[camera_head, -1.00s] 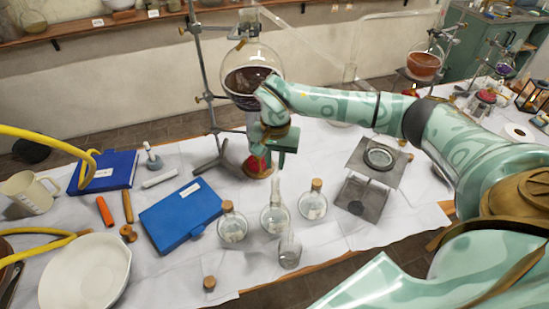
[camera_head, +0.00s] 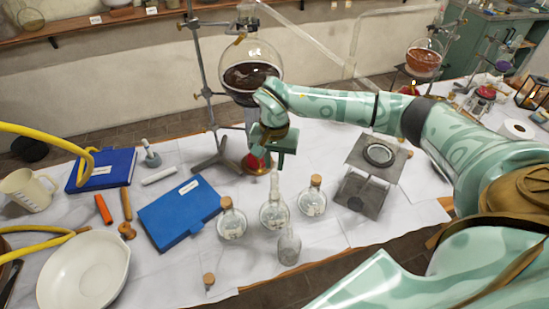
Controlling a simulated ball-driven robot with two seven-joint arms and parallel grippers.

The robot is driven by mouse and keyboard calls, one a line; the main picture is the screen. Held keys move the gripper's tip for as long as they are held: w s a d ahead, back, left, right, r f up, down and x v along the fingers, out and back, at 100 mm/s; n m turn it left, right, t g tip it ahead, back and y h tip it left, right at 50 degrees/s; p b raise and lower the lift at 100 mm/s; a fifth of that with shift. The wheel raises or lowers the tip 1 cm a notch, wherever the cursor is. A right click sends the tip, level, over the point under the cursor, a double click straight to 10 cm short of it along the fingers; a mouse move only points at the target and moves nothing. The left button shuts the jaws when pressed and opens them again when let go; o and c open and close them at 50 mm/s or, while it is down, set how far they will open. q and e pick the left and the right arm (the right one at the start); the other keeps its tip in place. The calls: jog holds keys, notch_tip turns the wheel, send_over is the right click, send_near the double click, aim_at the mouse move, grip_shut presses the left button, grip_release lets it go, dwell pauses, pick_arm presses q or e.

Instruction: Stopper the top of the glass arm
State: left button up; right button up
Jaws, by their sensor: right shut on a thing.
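The large round glass vessel (camera_head: 248,72) with dark liquid hangs on the metal stand at upper middle. A long clear glass arm (camera_head: 302,36) slopes down to the right from near its top. My right gripper (camera_head: 268,160) is below and in front of the vessel, pointing down. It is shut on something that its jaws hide. The tall neck of a clear flask (camera_head: 273,214) rises just below it; I cannot tell whether they touch. A loose cork (camera_head: 209,280) lies at the table's front. My left gripper is not in view.
Two corked flasks (camera_head: 231,224) (camera_head: 312,202) flank the clear flask, and a small glass (camera_head: 289,249) stands before it. A blue book (camera_head: 180,212) and white bowl (camera_head: 84,270) are left. A metal stand with a dish (camera_head: 372,176) is right.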

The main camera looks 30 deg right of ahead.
aim_at(274, 164)
jog(key=shift+f, duration=0.65)
dwell(0.8)
dwell(0.8)
jog(key=shift+f, duration=0.35)
dwell(1.5)
jog(key=o, duration=1.4)
jog(key=shift+c, duration=0.2)
jog(key=shift+p, duration=0.3)
notch_tip(274, 164, up, 7)
jog(key=p, duration=0.6)
